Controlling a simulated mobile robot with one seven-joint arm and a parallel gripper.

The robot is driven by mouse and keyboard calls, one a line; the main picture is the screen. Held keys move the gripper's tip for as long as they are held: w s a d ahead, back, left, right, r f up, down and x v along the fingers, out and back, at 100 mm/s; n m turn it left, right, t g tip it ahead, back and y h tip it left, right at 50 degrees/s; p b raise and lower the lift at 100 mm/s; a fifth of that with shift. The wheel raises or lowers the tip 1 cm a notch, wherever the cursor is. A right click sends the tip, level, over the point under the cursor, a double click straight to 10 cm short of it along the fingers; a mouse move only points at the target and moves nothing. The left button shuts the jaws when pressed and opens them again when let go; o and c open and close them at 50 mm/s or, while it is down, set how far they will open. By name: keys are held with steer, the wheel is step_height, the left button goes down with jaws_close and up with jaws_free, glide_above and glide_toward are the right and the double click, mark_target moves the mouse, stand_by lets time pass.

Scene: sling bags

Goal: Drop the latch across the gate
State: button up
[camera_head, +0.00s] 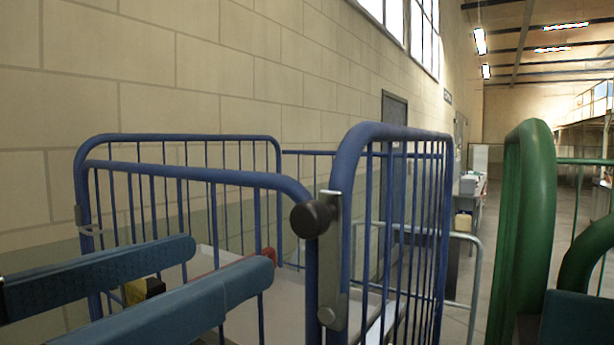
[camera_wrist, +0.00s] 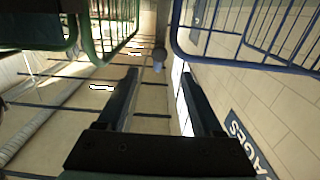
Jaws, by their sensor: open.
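The latch (camera_head: 331,275) is a narrow grey metal piece standing upright by the gap between two blue barred panels.
The blue barred cage (camera_head: 205,137) stands near a pale block wall (camera_head: 250,60). A green barred frame (camera_head: 527,220) stands close on the right. A small red part (camera_head: 265,252) shows behind the nearer finger. A gap with open floor lies between the blue and green frames.

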mark_target(303, 224)
steer(key=p+x, duration=0.3)
steer(key=x, duration=0.8)
steer(key=shift+w+d, duration=0.1)
steer(key=shift+d, duration=0.05)
steer(key=shift+w+d+p, duration=0.35)
steer(key=shift+w, duration=0.25)
jaws_close()
stand_by(0.5)
